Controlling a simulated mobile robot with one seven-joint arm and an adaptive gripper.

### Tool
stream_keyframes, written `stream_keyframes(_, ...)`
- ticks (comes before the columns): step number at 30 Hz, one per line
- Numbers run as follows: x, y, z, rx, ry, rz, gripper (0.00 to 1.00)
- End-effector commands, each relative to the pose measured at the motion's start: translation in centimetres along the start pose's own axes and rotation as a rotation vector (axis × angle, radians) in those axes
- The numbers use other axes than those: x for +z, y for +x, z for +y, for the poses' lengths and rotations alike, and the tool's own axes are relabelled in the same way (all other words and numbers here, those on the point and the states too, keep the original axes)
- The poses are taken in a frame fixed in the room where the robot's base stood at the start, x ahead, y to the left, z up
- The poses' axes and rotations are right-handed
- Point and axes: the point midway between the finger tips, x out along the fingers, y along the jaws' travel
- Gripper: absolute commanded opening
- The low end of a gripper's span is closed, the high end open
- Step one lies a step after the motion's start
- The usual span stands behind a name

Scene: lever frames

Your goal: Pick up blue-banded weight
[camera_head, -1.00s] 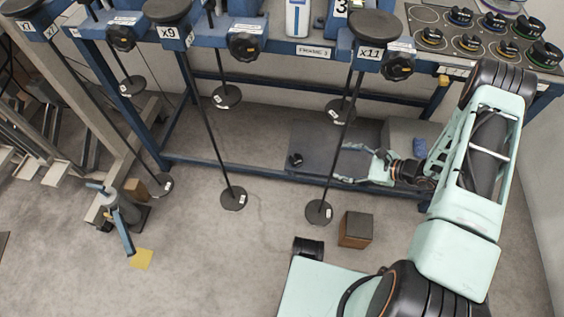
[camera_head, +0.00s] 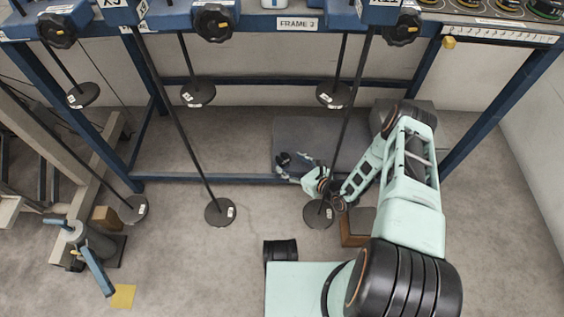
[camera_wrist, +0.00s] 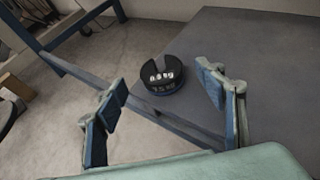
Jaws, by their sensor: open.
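A dark slotted weight (camera_wrist: 162,75) with white lettering sits near the edge of a dark grey platform (camera_wrist: 260,50) in the wrist view. A thin bluish band shows low on its side. In the head view the weight (camera_head: 283,158) is a small dark shape at the platform's left side, close to my gripper (camera_head: 296,170). In the wrist view my gripper (camera_wrist: 164,88) is open, one finger to each side of the weight and nearer the camera. Nothing is between the fingers in their grip, and I see no contact.
A blue steel frame (camera_head: 230,180) has a low crossbar by the platform. Hanging rods end in black discs (camera_head: 220,212), one (camera_head: 318,214) close below my gripper. A brown box (camera_head: 355,228) stands beside my arm. More banded weights (camera_head: 500,10) lie on the upper right shelf.

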Motion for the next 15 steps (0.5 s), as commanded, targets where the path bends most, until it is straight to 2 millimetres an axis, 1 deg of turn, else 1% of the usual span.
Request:
stream_keyframes(4,-0.3,1.4,0.0,0.001,-0.002,-0.001,0.64)
stream_keyframes(10,-0.5,4.4,-0.1,0.002,-0.005,-0.002,0.64)
stream_keyframes(12,-0.3,5.0,0.0,0.002,-0.003,-0.001,0.64)
stream_keyframes(15,-0.2,5.2,-0.1,0.001,-0.001,-0.001,0.64)
